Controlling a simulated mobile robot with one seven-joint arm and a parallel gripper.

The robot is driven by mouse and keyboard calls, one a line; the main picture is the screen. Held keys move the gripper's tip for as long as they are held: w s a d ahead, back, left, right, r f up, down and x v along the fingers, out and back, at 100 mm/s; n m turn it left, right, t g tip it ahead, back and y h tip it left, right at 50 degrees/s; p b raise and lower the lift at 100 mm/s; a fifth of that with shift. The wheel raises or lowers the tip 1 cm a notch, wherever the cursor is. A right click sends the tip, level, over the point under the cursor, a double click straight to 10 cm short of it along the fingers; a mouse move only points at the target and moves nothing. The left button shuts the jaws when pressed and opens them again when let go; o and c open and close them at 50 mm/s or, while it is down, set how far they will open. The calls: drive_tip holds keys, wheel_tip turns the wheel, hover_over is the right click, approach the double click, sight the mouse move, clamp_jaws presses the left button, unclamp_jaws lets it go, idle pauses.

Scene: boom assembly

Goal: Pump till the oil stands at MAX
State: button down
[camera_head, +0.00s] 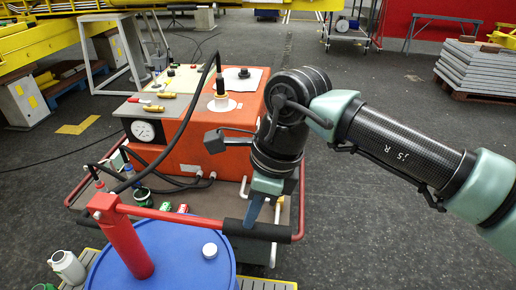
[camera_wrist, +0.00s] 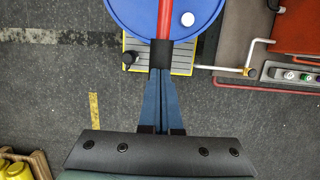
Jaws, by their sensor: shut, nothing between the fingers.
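A red hand pump (camera_head: 122,240) stands upright on a blue drum (camera_head: 190,262). Its red lever (camera_head: 165,215) runs right, nearly level and slightly lowered, to a black grip (camera_head: 275,233). My gripper (camera_head: 253,222) points down with its blue fingertips at the grip. In the wrist view my closed fingers (camera_wrist: 160,72) meet the black grip (camera_wrist: 162,54); nothing shows between them. I cannot tell whether they press on it. The orange hydraulic unit (camera_head: 190,150) stands behind the drum with a round dial (camera_head: 144,130). No oil level or MAX mark is readable.
A black hose (camera_head: 185,115) arches from the pump side over the orange unit. A red rail (camera_head: 301,200) edges the unit's cart near my gripper. A white cap (camera_head: 210,250) sits on the drum. A grey canister (camera_head: 67,266) stands left.

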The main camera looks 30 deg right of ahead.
wheel_tip(320, 180, down, 3)
drive_tip(key=shift+f+b, duration=0.1)
drive_tip(key=shift+b, duration=0.75)
wheel_tip(320, 180, up, 20)
drive_tip(key=p, duration=1.2)
drive_tip(key=shift+f+p, duration=0.25)
drive_tip(key=shift+p, duration=0.05)
drive_tip(key=shift+f, duration=0.1)
wheel_tip(320, 180, down, 20)
drive_tip(key=b, duration=1.5)
drive_tip(key=shift+b, duration=0.4)
wheel_tip(320, 180, up, 20)
drive_tip(key=p, duration=1.4)
drive_tip(key=shift+d, duration=0.1)
